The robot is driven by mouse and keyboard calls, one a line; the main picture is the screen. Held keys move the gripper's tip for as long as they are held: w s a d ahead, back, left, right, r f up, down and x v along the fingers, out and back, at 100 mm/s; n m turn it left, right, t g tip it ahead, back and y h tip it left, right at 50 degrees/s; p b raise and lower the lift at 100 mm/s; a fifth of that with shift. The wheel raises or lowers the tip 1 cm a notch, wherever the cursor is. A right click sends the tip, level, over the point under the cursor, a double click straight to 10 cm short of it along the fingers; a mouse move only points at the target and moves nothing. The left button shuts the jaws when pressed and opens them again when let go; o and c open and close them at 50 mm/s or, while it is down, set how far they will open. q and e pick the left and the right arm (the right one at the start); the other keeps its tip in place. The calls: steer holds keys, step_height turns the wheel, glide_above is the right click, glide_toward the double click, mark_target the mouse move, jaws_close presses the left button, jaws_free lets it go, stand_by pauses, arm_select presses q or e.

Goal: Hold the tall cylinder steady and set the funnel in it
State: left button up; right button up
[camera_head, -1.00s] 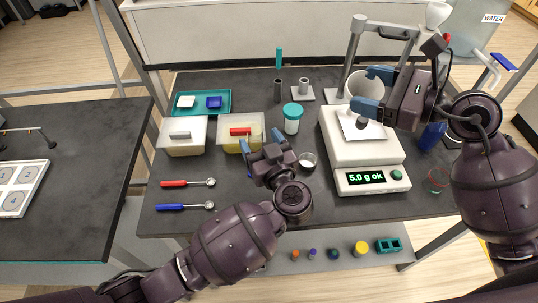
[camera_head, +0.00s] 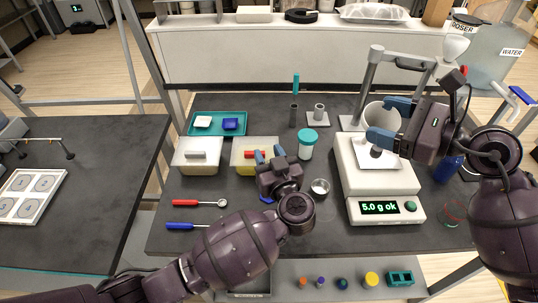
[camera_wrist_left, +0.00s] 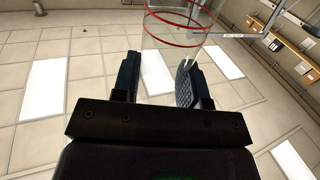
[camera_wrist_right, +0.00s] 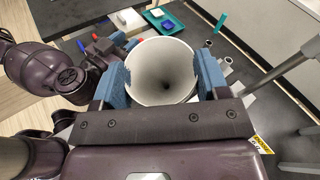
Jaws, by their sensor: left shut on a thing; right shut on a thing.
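The tall cylinder (camera_wrist_left: 180,22) is clear with red rings and shows in the left wrist view, between the fingers of my left gripper (camera_wrist_left: 160,80). In the head view my left gripper (camera_head: 268,160) is in front of the tubs, and I cannot make out the cylinder there. The funnel (camera_wrist_right: 160,65) is white and wide-mouthed. My right gripper (camera_wrist_right: 162,88) is shut on it, with a blue finger on each side. In the head view the funnel (camera_head: 382,115) is held up behind the balance pan, apart from my left gripper.
A white balance (camera_head: 375,187) reading "5.0 g ok" stands at the right. A grey stand (camera_head: 371,75) rises behind the funnel. A teal-lidded jar (camera_head: 307,144), a small dish (camera_head: 320,186) and two tubs surround my left gripper. Red and blue scoops lie at the front left.

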arm_select(q)
steer(key=o, duration=0.9)
steer(key=v, duration=1.2)
steer(key=shift+r, duration=0.1)
